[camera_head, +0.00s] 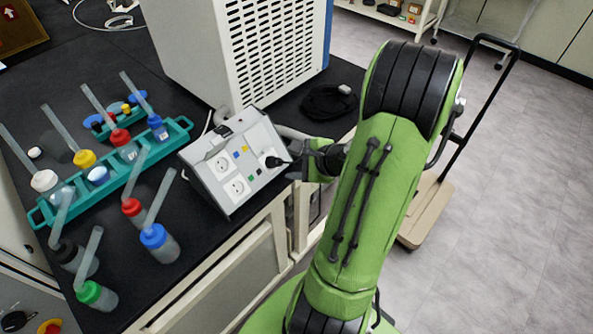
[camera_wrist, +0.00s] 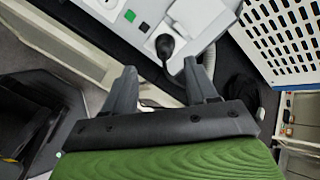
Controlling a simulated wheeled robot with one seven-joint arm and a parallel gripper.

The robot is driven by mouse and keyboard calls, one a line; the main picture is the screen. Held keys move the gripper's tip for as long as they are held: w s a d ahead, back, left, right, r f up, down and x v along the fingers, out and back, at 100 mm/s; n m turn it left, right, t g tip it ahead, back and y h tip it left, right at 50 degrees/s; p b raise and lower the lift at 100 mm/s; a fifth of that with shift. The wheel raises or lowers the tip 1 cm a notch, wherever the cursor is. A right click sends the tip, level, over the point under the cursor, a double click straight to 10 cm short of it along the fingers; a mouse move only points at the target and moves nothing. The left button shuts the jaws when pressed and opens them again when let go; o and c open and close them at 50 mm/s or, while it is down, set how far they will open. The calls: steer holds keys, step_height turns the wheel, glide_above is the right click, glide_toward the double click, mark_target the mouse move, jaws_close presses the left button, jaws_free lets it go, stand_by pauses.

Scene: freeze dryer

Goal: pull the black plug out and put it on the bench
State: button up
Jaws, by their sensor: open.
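The black plug (camera_head: 273,162) sits in a socket at the right end of the white socket box (camera_head: 208,166), which stands on the black bench (camera_head: 203,238) near its front edge. In the wrist view the plug (camera_wrist: 166,46) is upper middle, with its cable hanging down from it. My gripper (camera_head: 296,165) is in front of the socket box, close to the plug. In the wrist view my gripper (camera_wrist: 160,70) is open, its two fingers apart on either side of the plug's line. The plug lies beyond the fingertips, and I cannot tell whether anything touches it.
A teal rack (camera_head: 135,172) with wash bottles stands left of the box, and loose bottles (camera_head: 158,243) stand in front of it. The vented freeze dryer (camera_head: 262,50) is behind. A coiled black cable (camera_head: 328,102) lies to the right. Some bench between bottles and box is bare.

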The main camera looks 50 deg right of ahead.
mark_target(280, 162)
steer(key=shift+m+h, duration=0.3)
steer(key=shift+m, duration=0.3)
steer(key=b+x, duration=0.1)
steer(key=x, duration=0.2)
steer(key=b+x, duration=0.1)
steer(key=x, duration=0.2)
steer(key=d+b+x, duration=0.1)
steer(key=x, duration=0.3)
steer(key=shift+s+f, duration=0.2)
jaws_close()
steer(key=shift+s, duration=0.1)
steer(key=shift+p+v, duration=0.85)
steer(key=shift+v, duration=1.6)
